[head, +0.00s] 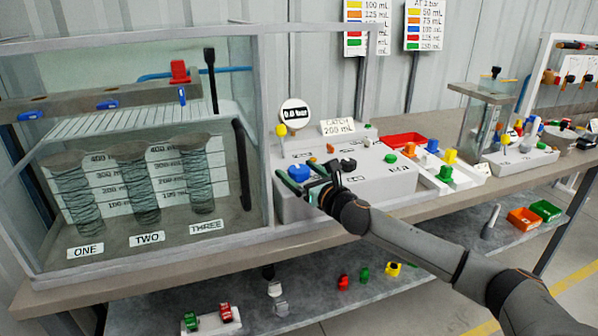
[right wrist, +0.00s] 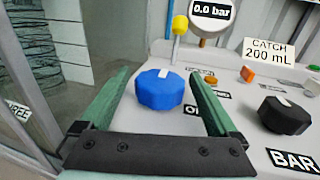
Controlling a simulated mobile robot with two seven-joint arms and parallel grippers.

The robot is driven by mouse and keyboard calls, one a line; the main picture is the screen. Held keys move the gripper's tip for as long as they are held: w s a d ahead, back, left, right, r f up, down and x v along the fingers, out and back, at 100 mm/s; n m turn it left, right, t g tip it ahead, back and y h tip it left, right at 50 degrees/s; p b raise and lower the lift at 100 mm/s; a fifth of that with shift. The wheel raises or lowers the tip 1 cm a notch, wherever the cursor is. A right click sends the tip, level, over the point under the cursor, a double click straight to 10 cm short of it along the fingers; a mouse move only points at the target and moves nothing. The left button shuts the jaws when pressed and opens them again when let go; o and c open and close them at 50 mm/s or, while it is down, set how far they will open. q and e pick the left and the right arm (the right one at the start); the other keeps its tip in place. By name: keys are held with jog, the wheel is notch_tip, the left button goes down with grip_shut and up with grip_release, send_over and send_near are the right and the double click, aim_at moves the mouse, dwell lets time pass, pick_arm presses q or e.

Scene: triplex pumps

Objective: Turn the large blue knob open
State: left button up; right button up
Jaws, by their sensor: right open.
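The large blue knob (head: 299,172) sits on top of the white control box (head: 370,185), near its front left corner. In the right wrist view the blue knob (right wrist: 159,90) has a white pointer mark on its top. A label is partly visible behind it. My right gripper (head: 297,184) is at the knob, open. In the right wrist view its two green fingers (right wrist: 160,82) stand to the left and right of the knob, with a gap on each side. Whether the fingertips are down at the knob's height is hard to tell. My left gripper is not in view.
A black knob (right wrist: 286,114) is right of the blue one. A yellow-topped post (right wrist: 180,28) and a gauge reading 0.0 bar (right wrist: 210,15) stand behind. The glass tank (head: 268,130) borders the box on the left. A red tray (head: 404,139) lies behind right.

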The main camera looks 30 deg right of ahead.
jog(key=shift+c, duration=0.4)
jog(key=c, duration=1.3)
jog(key=shift+a+r+m+h+p, duration=0.1)
jog(key=shift+r+m+h+p, duration=0.05)
jog(key=shift+m+h+p, duration=0.6)
jog(key=m+h+p, duration=0.1)
jog(key=h, duration=0.1)
jog(key=shift+g+h, duration=0.3)
jog(key=shift+h, duration=0.05)
jog(key=m+g+h+p, duration=0.1)
jog(key=m+h+p, duration=0.1)
jog(key=h, duration=0.1)
jog(key=shift+m, duration=0.25)
jog(key=shift+m+g+h+p, duration=0.7)
jog(key=shift+m+g+h, duration=0.25)
jog(key=shift+h, duration=0.55)
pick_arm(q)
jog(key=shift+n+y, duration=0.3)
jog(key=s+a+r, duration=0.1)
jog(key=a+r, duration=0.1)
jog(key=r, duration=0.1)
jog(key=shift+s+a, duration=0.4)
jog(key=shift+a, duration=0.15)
pick_arm(e)
jog(key=shift+m+g+h, duration=0.25)
jog(key=shift+m+h, duration=0.1)
jog(key=shift+h, duration=0.05)
